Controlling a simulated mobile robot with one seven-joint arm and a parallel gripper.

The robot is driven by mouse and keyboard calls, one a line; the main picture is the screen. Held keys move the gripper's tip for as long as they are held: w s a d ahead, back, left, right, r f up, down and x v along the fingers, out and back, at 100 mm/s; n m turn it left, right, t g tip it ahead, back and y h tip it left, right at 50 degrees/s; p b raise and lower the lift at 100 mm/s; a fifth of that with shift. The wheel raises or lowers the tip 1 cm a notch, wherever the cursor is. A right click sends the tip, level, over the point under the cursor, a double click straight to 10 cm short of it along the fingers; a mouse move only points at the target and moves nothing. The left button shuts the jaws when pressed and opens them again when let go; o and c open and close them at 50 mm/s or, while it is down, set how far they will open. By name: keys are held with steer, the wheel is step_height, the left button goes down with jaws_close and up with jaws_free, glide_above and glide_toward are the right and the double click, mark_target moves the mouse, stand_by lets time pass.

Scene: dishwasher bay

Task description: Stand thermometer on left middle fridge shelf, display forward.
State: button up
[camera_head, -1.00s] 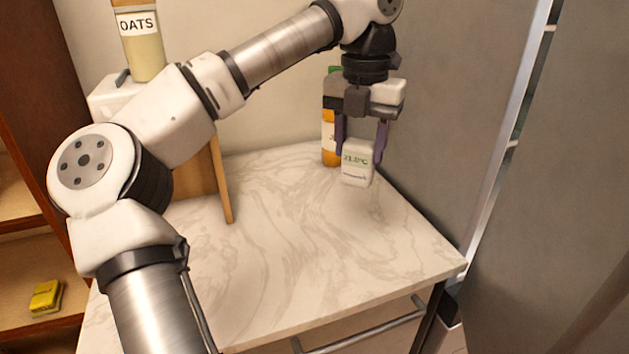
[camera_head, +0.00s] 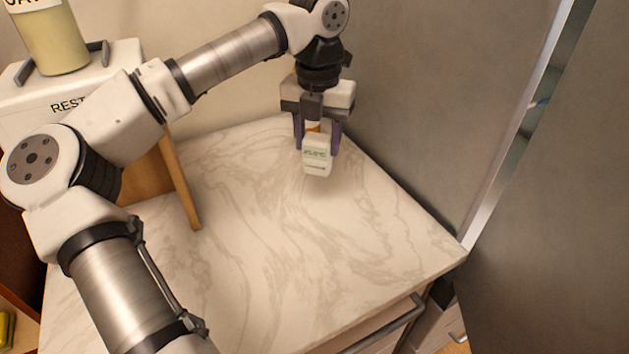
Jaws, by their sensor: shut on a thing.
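The thermometer (camera_head: 317,157) is a small white block with a green-grey display on the side facing the camera. My gripper (camera_head: 318,140) points down and is shut on the thermometer, with a purple finger at each side of it. It is held over the back right part of the marble counter; I cannot tell the exact gap below it. The fridge (camera_head: 430,90) is the tall grey body on the right, with a grey door (camera_head: 560,230) in front. Only a narrow gap shows between them, and the middle shelf is hidden.
A white bin (camera_head: 40,85) with partly hidden lettering stands at the back left, with a jar (camera_head: 50,40) on it. A wooden board (camera_head: 180,180) leans beside it. An orange bottle is mostly hidden behind my gripper. The counter's (camera_head: 300,270) middle and front are clear.

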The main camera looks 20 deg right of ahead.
step_height(320, 180, down, 11)
steer(key=shift+f+p, duration=0.15)
steer(key=shift+p, duration=1)
steer(key=shift+f, duration=0.15)
steer(key=shift+f+b, duration=0.2)
steer(key=shift+b, duration=0.15)
steer(key=o, duration=1)
steer(key=shift+r, duration=0.1)
steer(key=shift+r, duration=0.1)
